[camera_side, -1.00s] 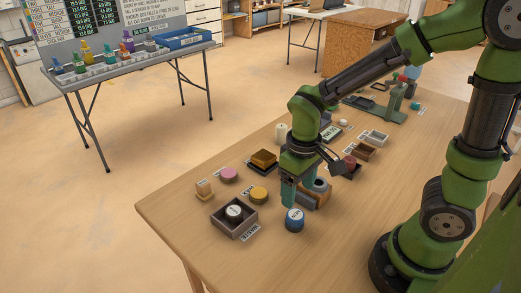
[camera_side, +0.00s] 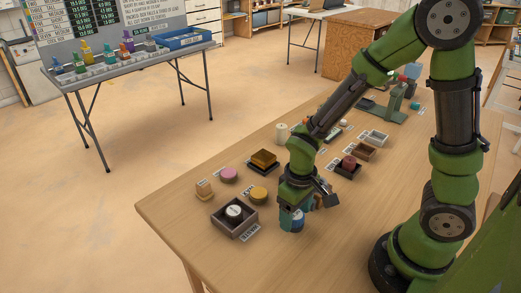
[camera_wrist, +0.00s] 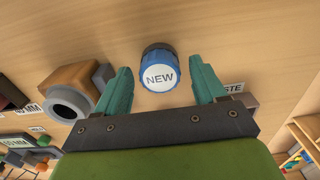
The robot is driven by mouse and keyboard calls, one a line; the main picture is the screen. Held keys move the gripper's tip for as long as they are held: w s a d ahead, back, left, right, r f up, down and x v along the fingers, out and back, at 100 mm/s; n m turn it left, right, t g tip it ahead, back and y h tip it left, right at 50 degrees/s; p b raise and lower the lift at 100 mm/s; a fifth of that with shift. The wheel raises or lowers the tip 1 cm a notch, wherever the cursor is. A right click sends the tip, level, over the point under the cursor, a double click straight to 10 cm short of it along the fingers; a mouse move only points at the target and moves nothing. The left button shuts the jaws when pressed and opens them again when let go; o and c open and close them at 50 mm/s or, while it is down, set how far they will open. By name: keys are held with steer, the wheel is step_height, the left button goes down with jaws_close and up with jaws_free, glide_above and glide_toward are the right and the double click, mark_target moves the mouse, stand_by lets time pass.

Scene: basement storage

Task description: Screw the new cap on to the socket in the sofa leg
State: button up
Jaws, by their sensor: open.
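The new cap (camera_wrist: 160,74) is blue with a white top marked NEW and stands on the table. In the side view the cap (camera_side: 298,222) shows partly behind my fingers. In the side view my gripper (camera_side: 291,220) is low at the table, pointing down. The sofa leg (camera_wrist: 78,84), a brown wooden block with a grey ring socket (camera_wrist: 68,102), lies left of the cap in the wrist view. My gripper mostly hides it in the side view.
A waste tray (camera_side: 215,219) with a dark round cap stands left of my gripper. Small trays (camera_side: 364,151) stand farther back. The front table edge is clear.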

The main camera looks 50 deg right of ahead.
mark_target(296, 214)
steer(key=c, duration=1.2)
steer(key=shift+o, duration=0.2)
steer(key=shift+r, duration=0.8)
steer(key=shift+r, duration=0.9)
steer(key=shift+r, duration=0.1)
steer(key=shift+r, duration=0.4)
steer(key=r, duration=0.4)
steer(key=shift+w+d+r, duration=0.1)
steer(key=shift+d+r, duration=0.2)
steer(key=d+r, duration=0.4)
steer(key=d, duration=0.6)
steer(key=shift+w+d+r, duration=0.2)
steer(key=shift+w, duration=0.2)
